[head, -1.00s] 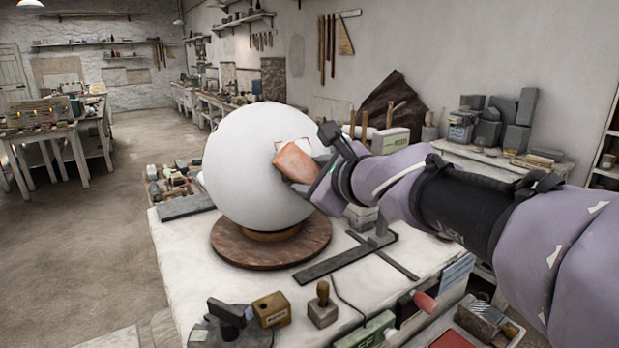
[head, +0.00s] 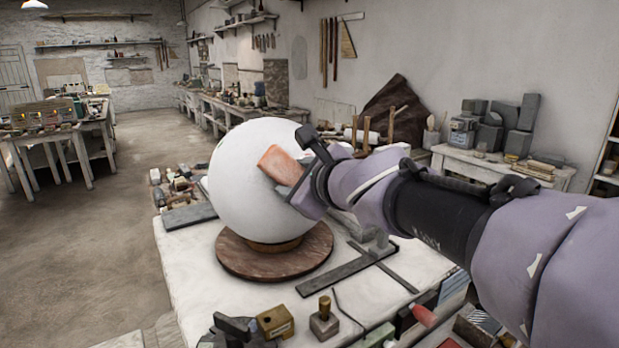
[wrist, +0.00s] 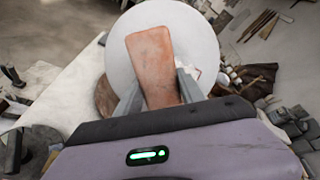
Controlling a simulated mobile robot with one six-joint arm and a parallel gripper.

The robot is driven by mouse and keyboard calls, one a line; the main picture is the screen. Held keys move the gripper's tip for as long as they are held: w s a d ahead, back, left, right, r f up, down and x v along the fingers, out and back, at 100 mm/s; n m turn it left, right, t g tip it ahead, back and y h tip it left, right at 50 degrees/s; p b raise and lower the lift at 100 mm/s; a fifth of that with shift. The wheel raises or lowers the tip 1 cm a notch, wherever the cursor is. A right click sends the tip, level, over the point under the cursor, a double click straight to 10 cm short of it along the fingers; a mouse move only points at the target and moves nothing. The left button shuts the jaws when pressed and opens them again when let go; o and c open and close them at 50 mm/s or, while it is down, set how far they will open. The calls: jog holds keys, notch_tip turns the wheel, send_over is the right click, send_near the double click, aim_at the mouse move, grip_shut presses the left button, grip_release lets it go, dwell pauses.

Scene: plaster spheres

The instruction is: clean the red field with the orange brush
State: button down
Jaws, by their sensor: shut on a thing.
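A large white plaster sphere (head: 235,185) rests on a round brown wooden board (head: 240,266) on the white work table. My gripper (head: 301,188) is shut on the orange brush (head: 281,165), a flat orange block, at the sphere's upper right side. In the wrist view the brush (wrist: 152,62) stands out between the two grey fingers, in front of the sphere (wrist: 192,45). I cannot tell whether it touches the surface. The red field is mostly hidden behind the brush and gripper; a small pale, reddish-edged patch (wrist: 195,73) shows right of the brush in the wrist view.
A dark metal square (head: 345,272) lies right of the board. A wooden block (head: 275,322) and a stamp-like tool (head: 324,318) stand at the table's front. Small items crowd the left edge. A side table (head: 490,165) with grey blocks stands at the back right.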

jog(key=shift+w+d+f+b, duration=0.15)
jog(key=shift+d+f+b, duration=0.7)
jog(key=shift+b, duration=0.15)
jog(key=shift+w+d+f+b, duration=0.1)
jog(key=shift+d+f+b, duration=0.7)
jog(key=shift+b, duration=0.2)
jog(key=shift+r, duration=0.15)
jog(key=shift+a, duration=0.1)
jog(key=shift+s+r+p, duration=0.15)
jog(key=shift+r+p, duration=0.15)
jog(key=shift+p, duration=0.15)
jog(key=shift+s+a+r+p, duration=0.4)
jog(key=shift+s+r+p, duration=0.1)
jog(key=shift+r+p, duration=0.3)
jog(key=shift+s, duration=0.15)
jog(key=shift+w+a+f, duration=0.1)
jog(key=shift+w+f, duration=0.1)
jog(key=shift+f, duration=0.05)
jog(key=shift+w+a+f+b, duration=0.1)
jog(key=shift+w+a+b, duration=0.2)
jog(key=shift+w, duration=0.2)
